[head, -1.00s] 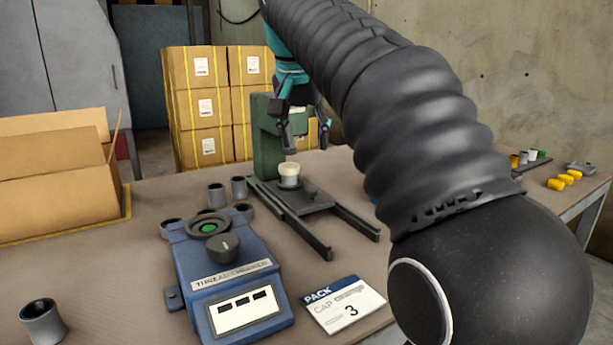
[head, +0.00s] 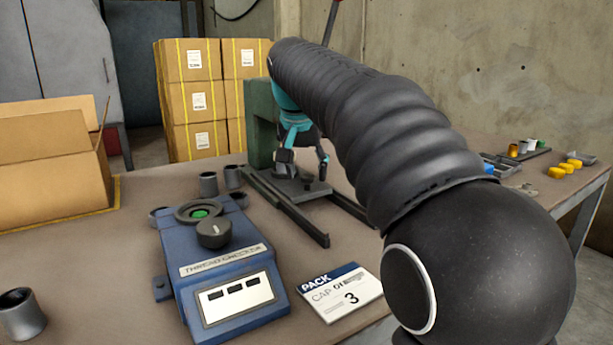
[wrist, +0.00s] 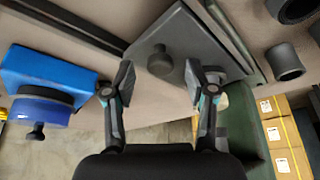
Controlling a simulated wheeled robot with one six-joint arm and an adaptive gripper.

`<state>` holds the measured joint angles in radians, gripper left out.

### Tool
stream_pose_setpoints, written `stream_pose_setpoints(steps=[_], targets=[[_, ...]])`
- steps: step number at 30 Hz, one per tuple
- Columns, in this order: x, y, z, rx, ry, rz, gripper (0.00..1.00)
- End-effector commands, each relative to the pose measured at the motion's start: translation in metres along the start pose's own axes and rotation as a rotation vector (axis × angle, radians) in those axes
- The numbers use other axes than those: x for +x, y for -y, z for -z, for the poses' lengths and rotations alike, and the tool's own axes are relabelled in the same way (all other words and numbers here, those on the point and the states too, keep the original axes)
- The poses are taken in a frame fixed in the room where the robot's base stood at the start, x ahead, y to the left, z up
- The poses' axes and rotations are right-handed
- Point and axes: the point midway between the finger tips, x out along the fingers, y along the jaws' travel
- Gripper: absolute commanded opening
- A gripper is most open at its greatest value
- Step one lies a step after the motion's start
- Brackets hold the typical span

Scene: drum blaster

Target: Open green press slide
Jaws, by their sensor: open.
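The green press (head: 262,120) stands at the back of the bench, with its dark slide plate (head: 290,190) between two rails (head: 300,222) that reach toward the front. In the wrist view the slide plate (wrist: 190,40) carries a round dark knob (wrist: 160,62), and the press's green body (wrist: 262,145) is at lower right. My gripper (head: 304,162) is open and low over the plate. In the wrist view its fingers (wrist: 159,80) stand apart on either side of the knob, without visible contact. A pale cap (wrist: 223,100) shows partly behind the right finger; in the head view it is hidden.
A blue thread checker (head: 218,255) stands in front, with grey cups (head: 208,184) behind it and another (head: 20,315) at left. A card (head: 338,292) lies right of it. A blue device (wrist: 45,85) shows left in the wrist view. Yellow parts (head: 572,163) lie far right.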

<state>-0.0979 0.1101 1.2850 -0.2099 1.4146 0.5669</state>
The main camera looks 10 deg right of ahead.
Motion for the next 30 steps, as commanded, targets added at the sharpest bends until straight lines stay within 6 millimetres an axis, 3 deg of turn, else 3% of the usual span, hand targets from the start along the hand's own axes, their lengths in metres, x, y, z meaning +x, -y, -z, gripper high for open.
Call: stream_pose_setpoints(steps=[13, 20, 26, 30], targets=[[0.010, 0.000, 0.000, 0.000, 0.000, 0.000, 0.56], [0.010, 0.000, 0.000, 0.000, 0.000, 0.000, 0.00], [0.010, 0.000, -0.001, -0.001, 0.000, 0.000, 0.00], [0.005, 0.003, -0.015, -0.021, -0.001, 0.009, 0.00]])
